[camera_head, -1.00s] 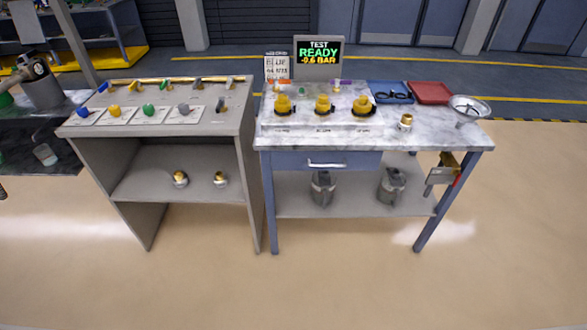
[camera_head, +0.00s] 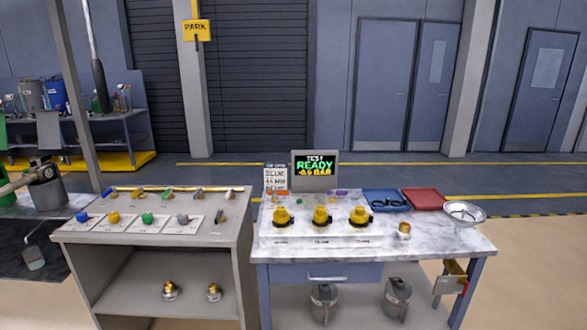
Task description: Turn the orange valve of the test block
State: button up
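On the marble-topped table at the right, a pale block (camera_head: 320,230) carries three yellow caps (camera_head: 320,216) in a row. Behind the caps is a small orange piece (camera_head: 282,194) at the back left. A small green piece (camera_head: 300,201) and a purple piece (camera_head: 338,192) are to its right. They are too small to tell whether the orange piece is the valve's handle or how it is turned. A screen (camera_head: 315,169) behind them reads TEST READY and -0.6 BAR. My gripper is not in view.
A grey bench (camera_head: 75,237) at left bears coloured knobs and a brass pipe (camera_head: 170,190) with levers. The marble table (camera_head: 420,240) also holds blue (camera_head: 385,205) and red (camera_head: 425,200) trays and a funnel (camera_head: 465,212). Floor shows behind both benches.

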aim_at(274, 193)
jog(key=i+j+z, duration=0.1)
jog(key=j+z, duration=0.3)
jog(key=j, duration=0.4)
jog(key=j+z, duration=0.4)
jog(key=j, duration=0.35)
